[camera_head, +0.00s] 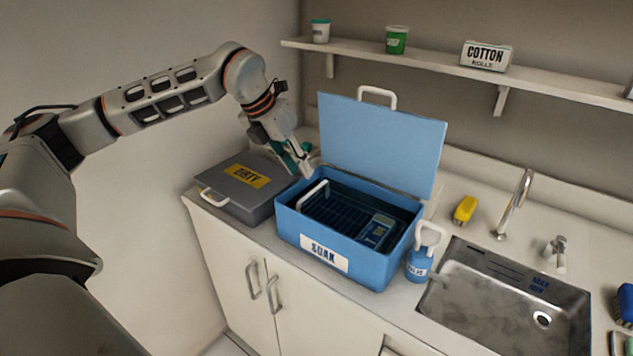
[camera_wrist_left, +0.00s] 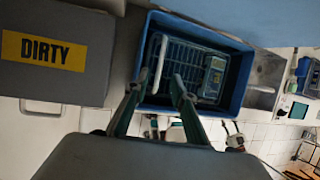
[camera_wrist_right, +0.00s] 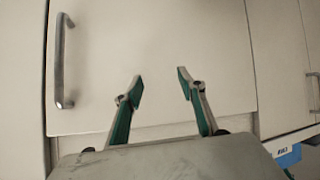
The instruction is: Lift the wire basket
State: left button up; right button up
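The wire basket (camera_head: 335,214) sits inside the open blue SOAK box (camera_head: 349,265), its white handle (camera_head: 312,194) on the left side. In the left wrist view the basket (camera_wrist_left: 187,66) shows as a wire grid, with its white handle (camera_wrist_left: 161,62) just beyond the fingertips. A blue device with a display (camera_head: 376,231) is in the basket's right part. My left gripper (camera_head: 308,172) is open and empty, above the left rim of the box near the handle. My right gripper (camera_wrist_right: 158,82) is open and empty, facing a cabinet door.
The blue lid (camera_head: 380,140) stands open behind the box. A grey DIRTY case (camera_head: 245,190) is close on the left. A blue bottle (camera_head: 420,262), a yellow sponge (camera_head: 465,209) and a sink (camera_head: 505,300) are on the right. A shelf (camera_head: 430,66) runs above.

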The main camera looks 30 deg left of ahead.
pick_arm(q)
jog(key=x, duration=0.7)
jog(key=shift+s, duration=0.1)
jog(key=shift+c, duration=0.4)
grip_shut()
